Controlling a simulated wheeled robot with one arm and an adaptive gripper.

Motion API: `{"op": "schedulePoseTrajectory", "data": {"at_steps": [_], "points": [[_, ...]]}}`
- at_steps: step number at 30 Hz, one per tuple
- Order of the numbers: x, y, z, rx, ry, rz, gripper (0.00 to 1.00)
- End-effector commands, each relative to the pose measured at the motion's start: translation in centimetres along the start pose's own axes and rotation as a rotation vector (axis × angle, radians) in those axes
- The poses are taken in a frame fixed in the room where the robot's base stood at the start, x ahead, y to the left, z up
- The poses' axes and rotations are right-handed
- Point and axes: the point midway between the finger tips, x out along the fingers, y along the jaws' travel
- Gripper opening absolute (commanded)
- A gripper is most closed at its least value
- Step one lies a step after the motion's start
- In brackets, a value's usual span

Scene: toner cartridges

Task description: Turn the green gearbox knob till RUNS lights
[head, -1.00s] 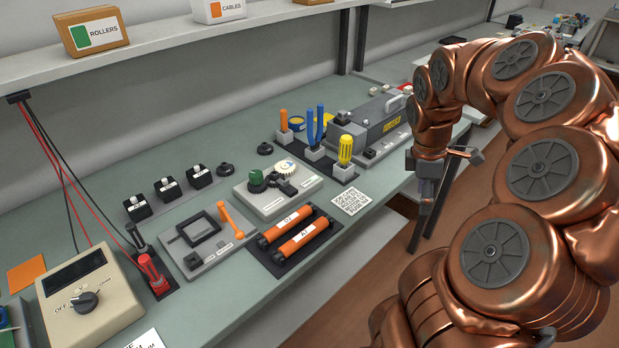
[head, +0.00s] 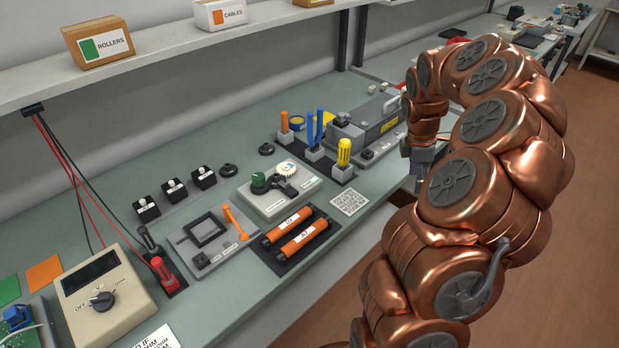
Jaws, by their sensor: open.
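The green gearbox knob (head: 259,182) stands on the left part of a light grey gearbox plate (head: 273,208) in the middle of the bench. Dark gears and a pale toothed wheel (head: 287,168) sit beside it on the plate. I cannot make out a RUNS light or its state at this size. My gripper (head: 418,182) hangs at the bench's front edge, well to the right of the knob and apart from it. My arm hides much of it, and nothing shows held in it.
Two orange cartridges (head: 300,236) lie on a dark mat in front of the gearbox. A grey plate with an orange lever (head: 236,222) is to the left. Upright tools (head: 344,152) and a grey machine (head: 372,128) stand to the right. A shelf (head: 150,50) runs above.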

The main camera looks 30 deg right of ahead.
Motion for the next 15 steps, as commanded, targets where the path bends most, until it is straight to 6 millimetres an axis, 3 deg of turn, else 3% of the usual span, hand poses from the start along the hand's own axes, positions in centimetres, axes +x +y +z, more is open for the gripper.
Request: {"op": "schedulePoseTrajectory", "data": {"at_steps": [15], "points": [[-0.3, 4.1, 0.8, -0.096, -0.001, 0.017, 0.62]]}}
